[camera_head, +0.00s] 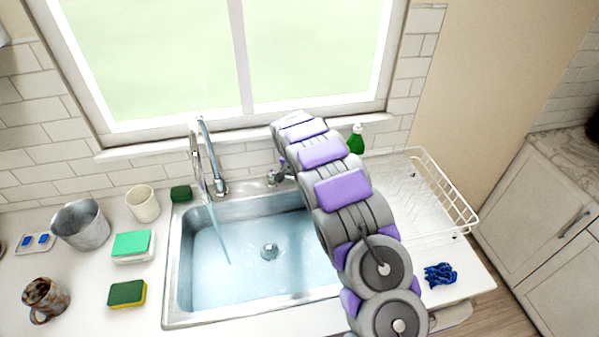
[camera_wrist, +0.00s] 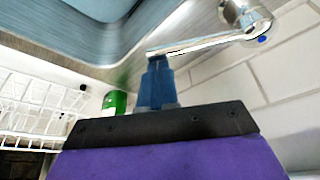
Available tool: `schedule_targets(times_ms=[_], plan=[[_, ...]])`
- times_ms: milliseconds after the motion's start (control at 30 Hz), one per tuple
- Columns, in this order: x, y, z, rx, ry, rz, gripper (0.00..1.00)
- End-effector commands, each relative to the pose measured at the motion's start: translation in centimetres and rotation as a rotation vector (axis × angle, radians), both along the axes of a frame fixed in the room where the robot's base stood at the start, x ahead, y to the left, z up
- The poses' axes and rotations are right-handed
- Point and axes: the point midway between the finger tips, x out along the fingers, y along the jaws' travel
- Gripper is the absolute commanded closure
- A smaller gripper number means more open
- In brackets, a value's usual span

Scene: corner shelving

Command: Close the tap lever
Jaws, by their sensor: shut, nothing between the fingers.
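A chrome tap (camera_head: 207,155) stands behind the sink, and water (camera_head: 219,232) runs from its spout into the basin. The tap lever (camera_head: 275,178) sits at the sink's back edge, right of the spout, partly hidden by my arm. In the wrist view the lever (camera_wrist: 205,43) is a long metal handle reaching from a round base (camera_wrist: 247,17) with a blue dot. My gripper (camera_wrist: 157,66) is shut and empty, its blue fingertips right at the lever's free end. Whether they touch it I cannot tell. My arm hides most of the gripper in the head view.
The steel sink (camera_head: 176,262) holds water. A white dish rack (camera_head: 448,187) and a blue scrunched item (camera_head: 440,274) lie right. A green bottle (camera_head: 356,139) stands behind my arm. A bucket (camera_head: 82,226), a cup (camera_head: 143,204), sponges (camera_head: 127,293) and a mug (camera_head: 45,298) are left.

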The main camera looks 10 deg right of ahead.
Motion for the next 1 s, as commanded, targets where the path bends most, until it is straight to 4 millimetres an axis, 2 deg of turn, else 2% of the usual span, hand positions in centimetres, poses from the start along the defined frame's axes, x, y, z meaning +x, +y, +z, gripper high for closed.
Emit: schedule_targets(times_ms=[367, 900, 1000], plan=[[-1.6, 1.3, -0.6, -0.002, -0.001, -0.184, 1.00], [-4.6, 5.6, -0.3, 0.000, -0.002, -0.675, 1.00], [-5.0, 6.3, -0.2, -0.002, 0.000, -0.686, 1.00]])
